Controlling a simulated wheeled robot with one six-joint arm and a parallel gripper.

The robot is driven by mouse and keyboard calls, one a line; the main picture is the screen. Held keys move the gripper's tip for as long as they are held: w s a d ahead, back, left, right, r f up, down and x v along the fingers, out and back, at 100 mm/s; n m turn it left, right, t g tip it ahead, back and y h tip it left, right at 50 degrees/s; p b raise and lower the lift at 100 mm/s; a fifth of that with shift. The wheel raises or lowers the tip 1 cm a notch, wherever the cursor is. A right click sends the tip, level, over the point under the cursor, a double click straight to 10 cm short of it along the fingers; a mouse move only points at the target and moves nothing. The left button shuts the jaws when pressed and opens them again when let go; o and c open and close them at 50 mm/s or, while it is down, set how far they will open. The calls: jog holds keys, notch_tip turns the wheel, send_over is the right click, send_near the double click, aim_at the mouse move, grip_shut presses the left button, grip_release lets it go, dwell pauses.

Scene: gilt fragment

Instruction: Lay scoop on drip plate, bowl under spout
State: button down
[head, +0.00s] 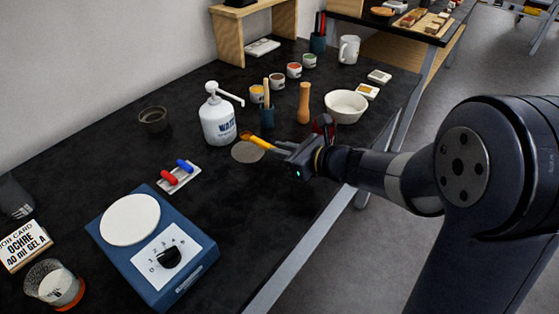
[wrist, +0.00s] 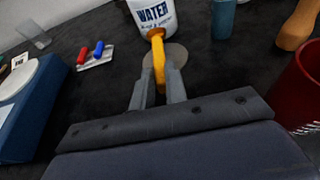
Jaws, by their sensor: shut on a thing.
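My gripper (head: 284,147) is shut on the yellow scoop (head: 260,142), and the wrist view shows the scoop (wrist: 158,52) between the fingers (wrist: 160,78). The scoop's far end points toward the white WATER pump bottle (head: 218,120) and overlaps the round grey drip plate (head: 246,153) in both views. I cannot tell whether it touches the plate. The bottle's spout (head: 231,97) points right. The white bowl (head: 346,106) stands upright to the right, apart from the spout. The drip plate (wrist: 178,57) is partly hidden behind the fingers in the wrist view.
A wooden pestle-like tool (head: 304,103), a teal holder (head: 267,116) and small paint cups stand between bottle and bowl. A red vessel (wrist: 302,85) is close to the gripper's right. A blue scale (head: 152,245) and a red-and-blue-handled item (head: 178,177) lie left.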

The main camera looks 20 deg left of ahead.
aim_at(281, 171)
jog(key=shift+f, duration=1.65)
jog(key=shift+f+b, duration=0.4)
jog(key=shift+b, duration=0.3)
jog(key=c, duration=1.4)
grip_release()
jog(key=shift+r+p, duration=0.5)
jog(key=shift+p, duration=0.05)
jog(key=v, duration=1.2)
jog(key=shift+f+p, duration=0.1)
jog(key=shift+p, duration=0.2)
